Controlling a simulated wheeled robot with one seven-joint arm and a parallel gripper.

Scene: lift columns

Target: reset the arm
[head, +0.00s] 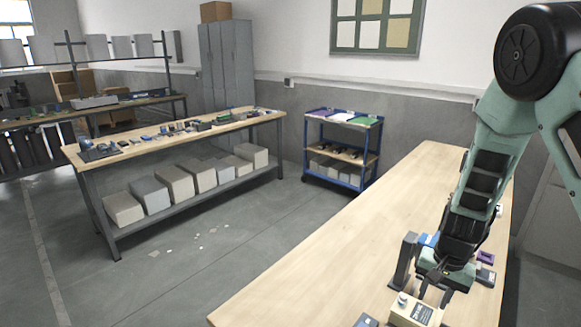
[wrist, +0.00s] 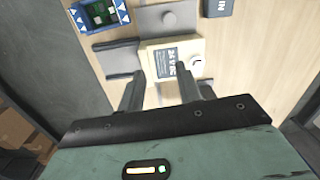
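My arm reaches down over the near wooden workbench (head: 340,250) from the right in the head view. My gripper (head: 434,294) points down with its fingers apart, close above a beige box with a dark label (head: 408,313). In the wrist view my gripper (wrist: 160,82) is open, and nothing shows held between the fingers. The beige box (wrist: 188,50) lies just beyond the fingertips there, and the right finger overlaps part of it. Whether a finger touches the box I cannot tell.
A dark upright block (head: 404,262) stands left of my gripper; a purple item (head: 486,257) lies to its right. A blue tray with a green board (wrist: 98,14) is near the box. The bench's far left part is clear. A blue cart (head: 342,150) stands beyond.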

